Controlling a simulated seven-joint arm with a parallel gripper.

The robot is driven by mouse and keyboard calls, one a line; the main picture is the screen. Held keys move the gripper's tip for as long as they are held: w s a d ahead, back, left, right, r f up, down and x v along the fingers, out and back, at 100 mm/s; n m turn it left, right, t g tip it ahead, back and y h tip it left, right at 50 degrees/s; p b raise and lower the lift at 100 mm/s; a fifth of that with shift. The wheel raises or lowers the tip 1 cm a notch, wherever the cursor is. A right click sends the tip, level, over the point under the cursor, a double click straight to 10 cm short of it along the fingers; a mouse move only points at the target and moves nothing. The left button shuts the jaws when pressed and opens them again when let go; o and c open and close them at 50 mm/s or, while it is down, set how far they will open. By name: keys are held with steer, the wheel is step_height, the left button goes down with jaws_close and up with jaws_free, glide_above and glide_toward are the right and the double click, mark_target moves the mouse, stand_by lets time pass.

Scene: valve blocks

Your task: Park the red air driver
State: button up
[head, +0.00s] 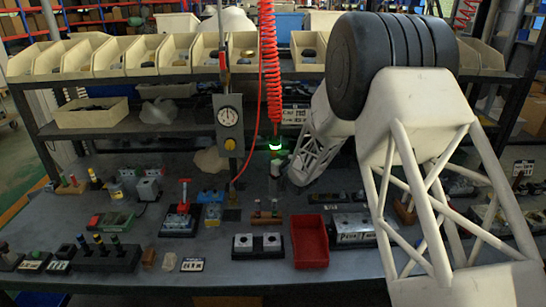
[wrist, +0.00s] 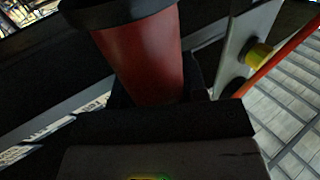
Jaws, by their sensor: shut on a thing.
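The red air driver shows in the wrist view as a red cylinder (wrist: 145,55) with a black collar at its top. My gripper (wrist: 160,125) is shut on it; its dark jaws fill the lower middle of that view. In the head view my gripper (head: 277,168) is over the back middle of the bench, below the red coiled hose (head: 269,65). A green-lit ring (head: 275,144) shows at the hose's lower end, just above my gripper. The driver's body is mostly hidden there, and its lower end cannot be made out. No parking holder can be clearly identified.
A grey panel with a round gauge (head: 229,115) and yellow knob stands left of my gripper, with a thin red hose beside it. Shelf bins line the back. The bench holds valve blocks (head: 258,245), a red tray (head: 309,241) and a red-handled tool on a block (head: 183,192).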

steer(key=shift+f, duration=0.3)
stand_by(0.5)
steer(key=o, duration=1.3)
steer(key=shift+c, duration=0.2)
steer(key=shift+f, duration=0.1)
steer(key=shift+s, duration=0.15)
steer(key=v, duration=0.7)
steer(key=shift+s+d, duration=0.2)
